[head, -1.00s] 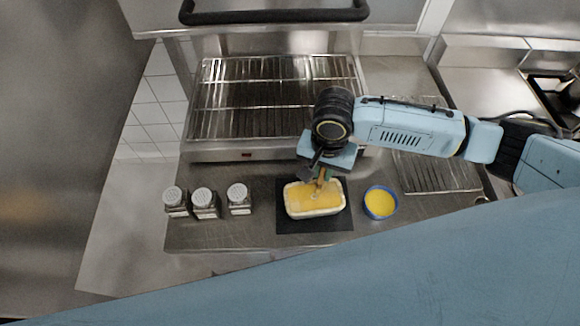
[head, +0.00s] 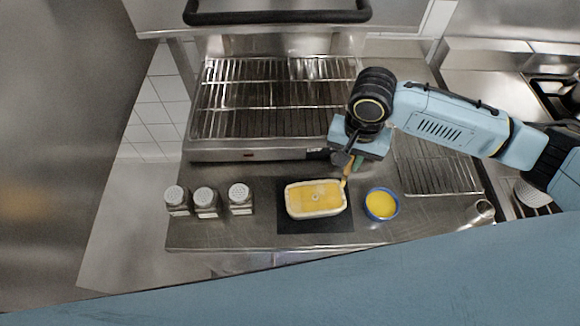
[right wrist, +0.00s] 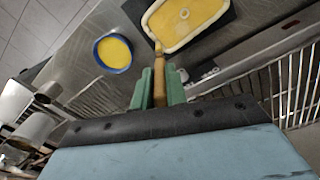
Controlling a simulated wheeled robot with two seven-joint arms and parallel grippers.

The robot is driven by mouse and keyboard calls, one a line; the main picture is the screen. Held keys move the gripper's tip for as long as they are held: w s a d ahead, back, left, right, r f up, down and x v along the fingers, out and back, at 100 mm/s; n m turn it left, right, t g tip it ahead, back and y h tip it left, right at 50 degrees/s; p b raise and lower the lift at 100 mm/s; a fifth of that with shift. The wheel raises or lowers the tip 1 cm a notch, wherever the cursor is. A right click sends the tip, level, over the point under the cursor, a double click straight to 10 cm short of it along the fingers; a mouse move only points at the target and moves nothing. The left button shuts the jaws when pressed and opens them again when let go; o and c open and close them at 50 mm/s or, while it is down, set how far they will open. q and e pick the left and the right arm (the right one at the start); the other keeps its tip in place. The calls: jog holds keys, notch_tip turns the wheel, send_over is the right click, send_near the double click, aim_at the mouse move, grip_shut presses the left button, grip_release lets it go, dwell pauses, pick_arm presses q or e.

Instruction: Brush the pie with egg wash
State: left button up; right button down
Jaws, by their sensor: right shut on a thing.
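The pie (head: 314,199) has a yellow top in a pale rectangular dish on a dark mat (head: 310,226). A blue bowl (head: 369,205) of yellow egg wash (head: 381,204) stands to its right. My right gripper (head: 352,165) is shut on the wooden handle of a brush (right wrist: 160,80). The brush tip is at the pie's right end; I cannot tell if it touches. The pie also shows in the right wrist view (right wrist: 186,15), at the top, with the bowl (right wrist: 113,54) to its left. My left gripper is not in view.
Several shakers, among them one near the mat (head: 240,198), stand on the steel counter at the left. A wire-rack grill (head: 270,110) lies behind the pie. Another wire rack (head: 440,175) is at the right. A small metal cup (head: 484,210) stands near the counter's right edge.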

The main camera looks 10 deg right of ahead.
jog(key=shift+r, duration=1.95)
jog(key=shift+s, duration=0.1)
